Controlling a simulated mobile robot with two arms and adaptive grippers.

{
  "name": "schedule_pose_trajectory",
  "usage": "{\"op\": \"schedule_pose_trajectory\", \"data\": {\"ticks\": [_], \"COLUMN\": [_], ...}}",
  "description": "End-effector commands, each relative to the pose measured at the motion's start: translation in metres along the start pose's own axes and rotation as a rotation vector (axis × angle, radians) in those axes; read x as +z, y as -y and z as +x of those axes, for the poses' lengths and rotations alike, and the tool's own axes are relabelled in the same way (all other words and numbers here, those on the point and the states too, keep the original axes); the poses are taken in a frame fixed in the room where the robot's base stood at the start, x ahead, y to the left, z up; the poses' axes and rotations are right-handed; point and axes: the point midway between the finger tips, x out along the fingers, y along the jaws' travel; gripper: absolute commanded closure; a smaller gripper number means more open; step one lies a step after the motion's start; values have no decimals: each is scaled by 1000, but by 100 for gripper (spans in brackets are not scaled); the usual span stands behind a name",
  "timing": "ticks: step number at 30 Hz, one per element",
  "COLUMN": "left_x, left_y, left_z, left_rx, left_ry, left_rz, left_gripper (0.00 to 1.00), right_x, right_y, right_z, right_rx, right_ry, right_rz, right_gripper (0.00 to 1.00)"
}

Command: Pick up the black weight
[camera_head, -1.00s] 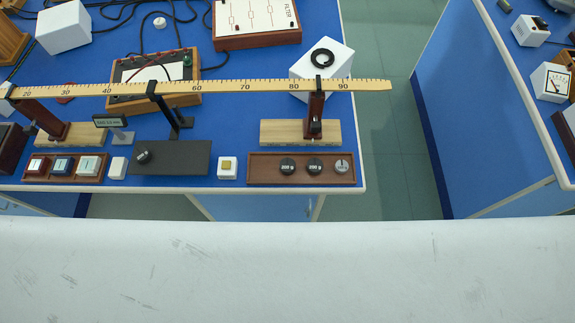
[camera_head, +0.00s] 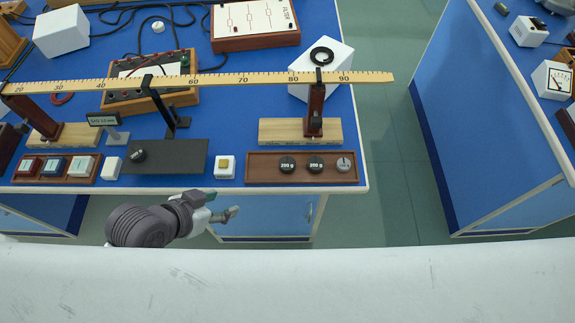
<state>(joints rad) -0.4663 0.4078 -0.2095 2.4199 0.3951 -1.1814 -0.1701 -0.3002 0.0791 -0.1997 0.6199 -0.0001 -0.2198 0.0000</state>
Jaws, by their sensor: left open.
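Two round black weights (camera_head: 287,164) (camera_head: 315,164) lie in the brown wooden tray (camera_head: 266,176) at the bench's front right, beside a grey round weight (camera_head: 344,164). Another small black weight (camera_head: 138,155) sits on the dark plate (camera_head: 182,156) left of the tray. My left gripper (camera_head: 224,212) is in front of the bench's front edge, below the white block with the yellow top in the picture. It is open and empty, apart from all the weights. My right gripper is out of view.
A long yellow ruler beam (camera_head: 225,79) spans the bench above the weights on upright stands. A small white block with a yellow top (camera_head: 225,167) stands just left of the tray. A pale surface (camera_head: 300,285) fills the bottom. Another blue bench (camera_head: 485,130) stands right, across a floor gap.

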Motion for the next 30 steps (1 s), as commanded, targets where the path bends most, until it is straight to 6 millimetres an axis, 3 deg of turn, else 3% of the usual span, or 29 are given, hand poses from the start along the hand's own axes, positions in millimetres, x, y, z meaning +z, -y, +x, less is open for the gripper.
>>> {"op": "schedule_pose_trajectory", "data": {"ticks": [7,15,30], "left_x": [-50,-75,-102], "left_y": [-15,-19,-42], "left_z": [-9,-19,51], "left_rx": [185,264,264], "left_ry": [-252,-383,-385], "left_rz": [202,243,241], "left_gripper": [47,47,47], "right_x": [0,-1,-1], "right_y": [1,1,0], "right_z": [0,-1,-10], "right_rx": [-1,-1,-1], "right_ry": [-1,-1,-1], "right_rz": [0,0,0], "right_gripper": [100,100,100]}}
